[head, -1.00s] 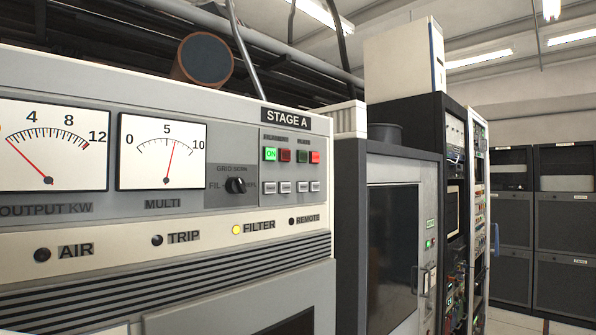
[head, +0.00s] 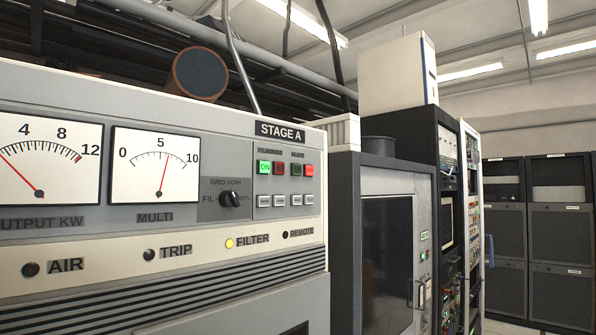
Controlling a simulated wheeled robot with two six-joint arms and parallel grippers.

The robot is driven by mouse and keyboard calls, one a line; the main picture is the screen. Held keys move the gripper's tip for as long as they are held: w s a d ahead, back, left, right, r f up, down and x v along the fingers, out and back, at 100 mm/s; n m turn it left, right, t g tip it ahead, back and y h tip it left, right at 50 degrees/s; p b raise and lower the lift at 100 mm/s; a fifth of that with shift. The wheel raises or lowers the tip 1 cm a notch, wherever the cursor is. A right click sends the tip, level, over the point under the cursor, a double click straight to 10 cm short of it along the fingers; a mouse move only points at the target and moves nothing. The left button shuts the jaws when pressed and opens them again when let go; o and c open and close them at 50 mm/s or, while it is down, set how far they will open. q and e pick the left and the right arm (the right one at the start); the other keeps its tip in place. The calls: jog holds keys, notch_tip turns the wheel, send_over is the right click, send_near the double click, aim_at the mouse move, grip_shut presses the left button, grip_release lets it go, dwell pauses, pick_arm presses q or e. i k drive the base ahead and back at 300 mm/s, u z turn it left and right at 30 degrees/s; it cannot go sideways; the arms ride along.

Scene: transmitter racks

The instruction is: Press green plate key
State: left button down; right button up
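The green plate key (head: 296,170) is the dark green, unlit key of the right-hand pair on the STAGE A panel (head: 232,187), under a small label that seems to read PLATE. A lit red key (head: 309,171) sits just right of it. To its left, under the filament label, are a lit green ON key (head: 264,167) and a dark red key (head: 280,168). Neither of my grippers shows in the head view.
A rotary knob (head: 229,200) and two meters sit left of the keys. The FILTER lamp (head: 229,243) glows yellow. A dark glass-fronted cabinet (head: 387,262) stands right of the panel. More racks (head: 559,235) stand far right.

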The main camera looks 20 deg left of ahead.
aim_at(297, 169)
jog(key=z, duration=1.1)
jog(key=i, duration=1.6)
jog(key=u, duration=3.9)
